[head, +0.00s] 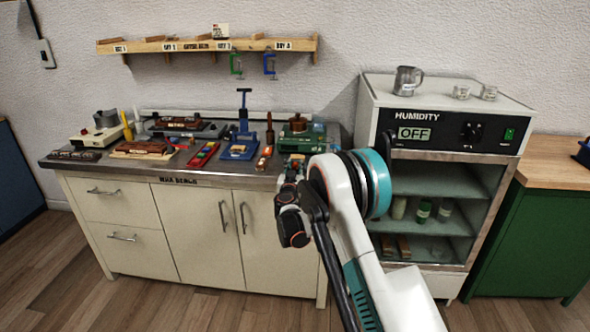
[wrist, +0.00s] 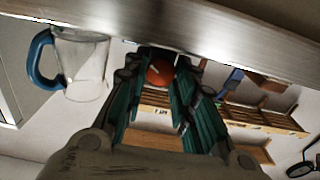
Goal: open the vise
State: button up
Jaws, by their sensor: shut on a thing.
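My gripper (wrist: 160,64) shows its two teal fingers in the wrist view. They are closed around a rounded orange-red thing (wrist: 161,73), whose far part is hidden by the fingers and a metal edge. What this thing belongs to cannot be told. In the head view my arm reaches to the right front of the bench, and my fingertips are hidden. No vise shows clearly. A blue tool with an upright post (head: 240,146) stands on the bench.
The metal-topped bench (head: 60,163) holds several tools. A wall shelf (head: 140,46) hangs above it with clamps below. A humidity cabinet (head: 385,92) stands right of my arm. A clear mug with a blue handle (wrist: 82,75) is left of my fingers in the wrist view.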

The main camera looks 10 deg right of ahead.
jog(key=shift+n, duration=1.6)
jog(key=o, duration=1.1)
jog(key=shift+c, duration=0.2)
jog(key=v, duration=1.2)
